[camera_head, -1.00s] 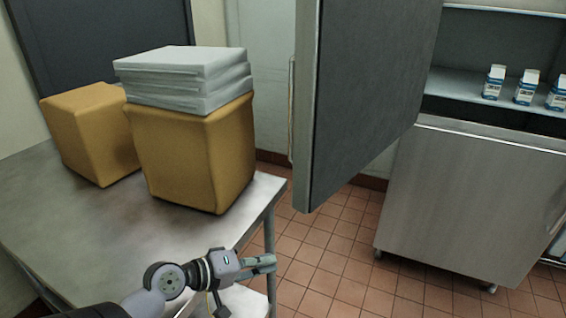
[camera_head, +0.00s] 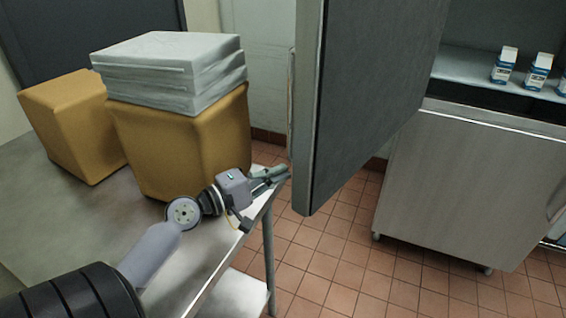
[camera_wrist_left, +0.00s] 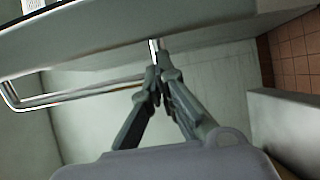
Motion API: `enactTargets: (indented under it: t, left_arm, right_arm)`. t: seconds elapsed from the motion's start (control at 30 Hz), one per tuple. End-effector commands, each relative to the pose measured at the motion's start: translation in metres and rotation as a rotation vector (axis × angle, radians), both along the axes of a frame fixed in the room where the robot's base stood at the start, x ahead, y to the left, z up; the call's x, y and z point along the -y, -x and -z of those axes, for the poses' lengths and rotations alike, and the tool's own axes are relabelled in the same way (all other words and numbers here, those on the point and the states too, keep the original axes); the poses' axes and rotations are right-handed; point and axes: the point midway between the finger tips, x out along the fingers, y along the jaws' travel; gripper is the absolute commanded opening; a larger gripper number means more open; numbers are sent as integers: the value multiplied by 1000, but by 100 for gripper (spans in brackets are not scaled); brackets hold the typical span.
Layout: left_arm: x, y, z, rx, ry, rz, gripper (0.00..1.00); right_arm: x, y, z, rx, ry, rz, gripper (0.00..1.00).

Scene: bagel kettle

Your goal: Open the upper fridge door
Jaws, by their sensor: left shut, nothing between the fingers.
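The upper fridge door (camera_head: 368,95) stands swung wide open, its dark inner panel facing me in the head view. Its handle (camera_head: 291,105) is a thin metal bar along the outer face at the door's left edge. The fridge (camera_head: 465,185) stands behind at the right, with its upper compartment exposed and its lower door closed. My left gripper (camera_head: 284,172) is shut and empty, close to the door's lower left edge. In the left wrist view, the fingers (camera_wrist_left: 160,72) are closed near the handle bar (camera_wrist_left: 80,97); I cannot tell whether they touch the door. My right gripper is not in view.
Several small cartons (camera_head: 504,66) stand on the fridge shelf (camera_head: 465,68). Tiled floor (camera_head: 335,255) lies clear between table and fridge.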

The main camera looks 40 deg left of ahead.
Motion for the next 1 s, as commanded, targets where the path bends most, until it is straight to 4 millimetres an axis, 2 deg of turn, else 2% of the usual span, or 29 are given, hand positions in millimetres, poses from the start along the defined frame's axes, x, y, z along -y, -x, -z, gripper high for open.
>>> enactTargets:
  t: [0.2, 0.4, 0.63, 0.77, 1.0]
  left_arm:
    - [5, -16, 0, 0, 1, 0, 0]
    - [5, -17, 1, -1, 0, 0, 0]
    - [9, -17, 0, -2, 1, 0, 0]
    - [28, -17, -1, -10, 4, 0, 0]
    - [82, -15, -2, -9, 6, 0, 0]
  right_arm:
    - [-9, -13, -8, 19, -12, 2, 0]
    - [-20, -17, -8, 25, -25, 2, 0]
    - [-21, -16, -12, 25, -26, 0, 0]
    - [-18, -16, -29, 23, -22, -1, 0]
    - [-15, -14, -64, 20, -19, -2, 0]
